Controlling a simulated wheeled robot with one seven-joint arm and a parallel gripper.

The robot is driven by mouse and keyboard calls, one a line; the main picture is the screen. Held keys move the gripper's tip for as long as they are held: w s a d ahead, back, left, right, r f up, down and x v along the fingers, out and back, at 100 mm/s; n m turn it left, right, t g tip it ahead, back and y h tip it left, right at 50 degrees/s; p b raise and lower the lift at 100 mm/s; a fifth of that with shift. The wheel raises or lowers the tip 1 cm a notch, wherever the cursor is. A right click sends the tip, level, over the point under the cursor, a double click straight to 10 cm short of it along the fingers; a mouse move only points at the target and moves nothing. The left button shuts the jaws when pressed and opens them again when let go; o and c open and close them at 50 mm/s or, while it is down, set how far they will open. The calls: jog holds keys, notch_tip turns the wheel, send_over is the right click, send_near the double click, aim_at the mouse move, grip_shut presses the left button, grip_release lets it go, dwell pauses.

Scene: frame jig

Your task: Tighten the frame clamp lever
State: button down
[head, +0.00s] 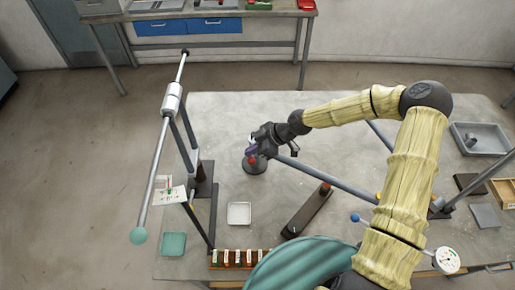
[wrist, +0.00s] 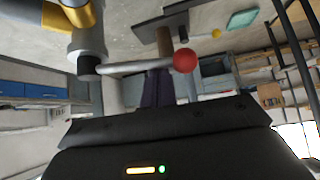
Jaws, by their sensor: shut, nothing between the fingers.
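The clamp lever is a grey metal rod (wrist: 130,68) ending in a red ball (wrist: 184,60) in the wrist view. It reaches to the right from a grey clamp body (wrist: 88,45) with a yellow part above. In the head view the red ball (head: 252,160) shows right at my fingertips, above a dark round base (head: 254,168). My gripper (head: 254,148) is shut and empty, its dark purple fingers (wrist: 158,88) just under the lever in the wrist picture. I cannot tell whether they touch it. The rest of the clamp is hidden by my gripper in the head view.
A long bar with a teal ball (head: 138,235) leans over the table's left side. A blue-ball lever (head: 355,218) and a dial gauge (head: 447,260) stand at the right. The table's back left is clear.

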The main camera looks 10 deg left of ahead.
jog(key=shift+d+f, duration=0.2)
jog(key=shift+d, duration=0.05)
jog(key=shift+d+r+b, duration=0.15)
jog(key=shift+d+b, duration=0.05)
jog(key=shift+b, duration=0.1)
jog(key=shift+a, duration=0.15)
jog(key=d+r+b, duration=0.3)
jog(key=r+b, duration=0.1)
jog(key=r, duration=0.4)
jog(key=shift+w, duration=0.25)
dwell(0.6)
